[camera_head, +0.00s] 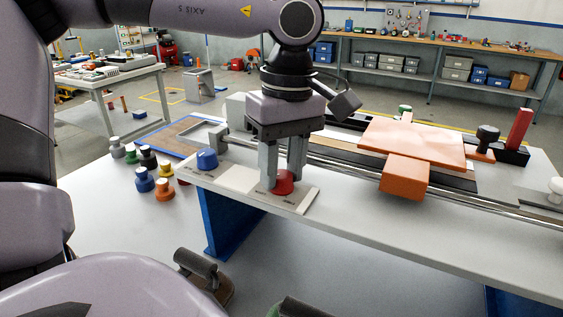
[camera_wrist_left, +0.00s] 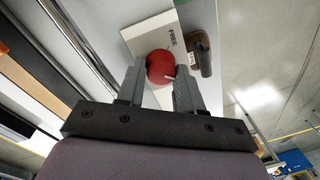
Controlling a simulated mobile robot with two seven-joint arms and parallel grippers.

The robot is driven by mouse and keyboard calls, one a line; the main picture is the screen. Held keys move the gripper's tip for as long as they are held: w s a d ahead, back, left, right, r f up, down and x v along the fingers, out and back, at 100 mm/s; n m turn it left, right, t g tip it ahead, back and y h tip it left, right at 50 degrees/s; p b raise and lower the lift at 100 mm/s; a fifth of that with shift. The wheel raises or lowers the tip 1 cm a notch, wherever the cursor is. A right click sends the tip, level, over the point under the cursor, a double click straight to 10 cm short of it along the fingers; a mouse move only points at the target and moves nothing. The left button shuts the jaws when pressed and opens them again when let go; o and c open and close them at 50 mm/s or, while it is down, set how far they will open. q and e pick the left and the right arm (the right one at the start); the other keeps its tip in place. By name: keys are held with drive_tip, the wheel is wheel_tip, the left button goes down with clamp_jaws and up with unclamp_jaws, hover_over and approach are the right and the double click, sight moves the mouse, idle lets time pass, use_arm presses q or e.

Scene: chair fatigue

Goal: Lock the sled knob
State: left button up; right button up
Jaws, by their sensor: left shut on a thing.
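A round red knob (camera_head: 283,182) sits on the light panel (camera_head: 240,180) at the front left of the bench. My left gripper (camera_head: 281,176) points down with its fingers around the knob and is shut on it. In the left wrist view the red knob (camera_wrist_left: 160,67) sits between the fingertips and has a small white mark on its rim. A label on the panel beside it appears to read "FREE". The sled seems to be the orange plate and block (camera_head: 404,175) on the rails, to the right of my gripper. My right gripper does not show.
A blue knob (camera_head: 207,159) stands at the panel's left end. Several coloured knobs (camera_head: 145,180) stand left of the bench (camera_head: 430,222). A black knob (camera_head: 488,137) and a red upright bar (camera_head: 519,128) stand at the right. A dark grey item (camera_head: 203,272) lies below the panel.

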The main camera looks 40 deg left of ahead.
sight(285, 172)
use_arm(q)
drive_tip(key=shift+r+m, duration=0.1)
drive_tip(key=shift+m, duration=0.3)
drive_tip(key=o, duration=1)
drive_tip(key=shift+o, duration=0.2)
drive_tip(key=r, duration=0.7)
drive_tip(key=shift+w+d+r, duration=0.1)
drive_tip(key=shift+w, duration=0.2)
